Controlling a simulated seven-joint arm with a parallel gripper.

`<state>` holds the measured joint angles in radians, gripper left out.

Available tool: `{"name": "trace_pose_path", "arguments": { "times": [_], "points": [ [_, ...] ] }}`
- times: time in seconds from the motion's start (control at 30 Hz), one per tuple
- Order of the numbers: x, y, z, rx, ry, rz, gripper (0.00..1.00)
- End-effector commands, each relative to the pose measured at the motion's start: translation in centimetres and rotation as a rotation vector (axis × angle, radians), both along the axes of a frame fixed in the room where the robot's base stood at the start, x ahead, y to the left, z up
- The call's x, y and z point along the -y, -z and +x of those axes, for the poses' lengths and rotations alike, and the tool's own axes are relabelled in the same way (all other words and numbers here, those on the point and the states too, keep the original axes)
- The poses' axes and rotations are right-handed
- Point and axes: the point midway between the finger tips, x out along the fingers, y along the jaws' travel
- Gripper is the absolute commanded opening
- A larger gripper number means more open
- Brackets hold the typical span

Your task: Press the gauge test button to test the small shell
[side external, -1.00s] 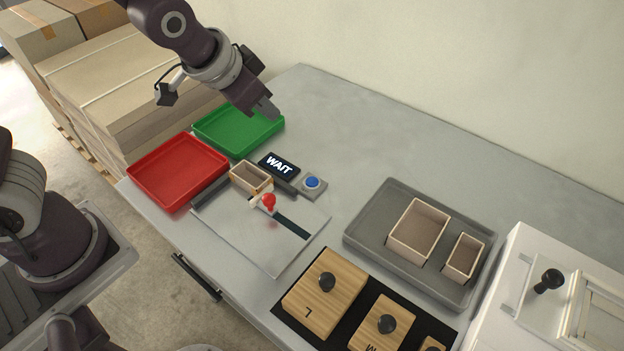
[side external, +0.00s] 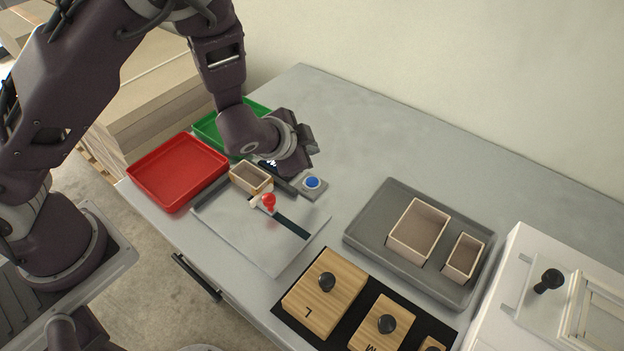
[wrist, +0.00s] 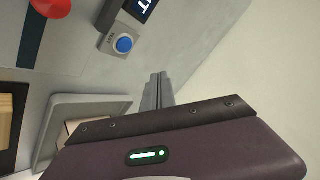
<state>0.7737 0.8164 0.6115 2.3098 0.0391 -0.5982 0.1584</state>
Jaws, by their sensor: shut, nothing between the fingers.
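The gauge test button (side external: 312,183) is blue on a grey box, right of the dark display (side external: 268,164), which my wrist mostly covers. The button also shows in the wrist view (wrist: 124,45), left of my fingers. A small open shell (side external: 250,178) sits at the back left of the metal gauge plate (side external: 262,238), beside a red knob (side external: 268,201). My gripper (wrist: 158,78) is shut and empty, its fingers together and apart from the button in the wrist view. In the side view my wrist hides much of the display.
A red tray (side external: 165,185) and a partly hidden green tray (side external: 205,128) stand at the left. A grey tray (side external: 365,236) holds a larger shell (side external: 418,229) and a smaller one (side external: 464,258). Lidded wooden blocks (side external: 318,300) lie in front. The table behind the button is clear.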

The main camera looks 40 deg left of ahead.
Motion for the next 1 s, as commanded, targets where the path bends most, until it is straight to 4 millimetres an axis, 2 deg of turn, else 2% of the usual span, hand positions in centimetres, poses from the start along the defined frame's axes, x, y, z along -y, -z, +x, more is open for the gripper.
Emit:
{"name": "trace_pose_path", "arguments": {
  "times": [0.3,0.5,1.0],
  "points": [
    [-0.1,4.8,-0.1,-0.004,0.001,0.002,0.0],
    [0.0,6.5,0.0,-0.001,-0.001,-0.001,0.0],
    [0.0,6.9,0.0,-0.001,-0.001,-0.002,0.0]
  ]
}}
